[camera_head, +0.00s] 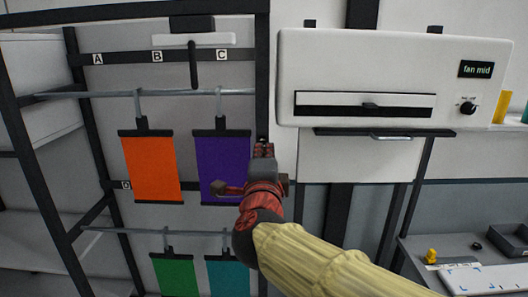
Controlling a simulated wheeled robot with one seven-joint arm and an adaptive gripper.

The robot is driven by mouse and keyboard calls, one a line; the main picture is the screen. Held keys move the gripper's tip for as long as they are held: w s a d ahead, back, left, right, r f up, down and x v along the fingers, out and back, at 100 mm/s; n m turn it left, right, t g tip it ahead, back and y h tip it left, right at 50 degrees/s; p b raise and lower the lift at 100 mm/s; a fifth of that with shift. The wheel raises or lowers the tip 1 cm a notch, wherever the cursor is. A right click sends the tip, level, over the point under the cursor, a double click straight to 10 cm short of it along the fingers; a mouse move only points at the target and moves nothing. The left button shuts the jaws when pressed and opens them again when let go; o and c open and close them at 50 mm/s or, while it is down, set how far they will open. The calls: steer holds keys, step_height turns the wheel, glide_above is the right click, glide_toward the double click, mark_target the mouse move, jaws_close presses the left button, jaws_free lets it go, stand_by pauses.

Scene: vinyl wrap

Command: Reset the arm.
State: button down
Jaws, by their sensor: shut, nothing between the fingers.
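My arm comes in from the lower right in a pale yellow sleeve with a red and black wrist. My gripper (263,149) is at its end, pointing up and away near the rack's right post. It is shut, with nothing seen in it. It covers part of the right edge of the purple sheet (221,160); I cannot tell whether they touch.
An orange sheet (152,167), a green sheet (174,275) and a teal sheet (228,272) hang on the dark rack (264,60). A white machine (385,65) reading "fan mid" is mounted at right. A grey bench (418,250) holds a yellow item (431,256).

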steer(key=s+a+f+n+g+y, duration=0.3)
steer(key=a+f+n+y, duration=0.1)
steer(key=a+f+n, duration=0.2)
steer(key=s+a+f+n+g+y, duration=0.3)
steer(key=s+a+f+n+y, duration=0.1)
steer(key=a+f+n, duration=0.25)
steer(key=s+d+f+n+g+h+b, duration=0.1)
steer(key=s+d+f+n+g+b, duration=0.15)
steer(key=s+f, duration=0.35)
steer(key=s+d+f+n+g+b, duration=0.2)
steer(key=s+d+f+n, duration=0.15)
steer(key=f, duration=0.45)
steer(key=s+d+f+h+b, duration=0.2)
steer(key=s+d+f+b, duration=0.2)
steer(key=d+f, duration=0.2)
steer(key=s+d+f+g+h+b, duration=0.1)
steer(key=s+d+f+b, duration=0.3)
steer(key=d, duration=0.6)
steer(key=s+d+f+g+h+b, duration=0.1)
steer(key=s+d+f+h+b, duration=0.2)
steer(key=d+f, duration=0.5)
steer(key=shift+s+f+b, duration=0.3)
steer(key=shift+s+b, duration=0.6)
steer(key=shift+s, duration=0.35)
steer(key=shift+g, duration=0.25)
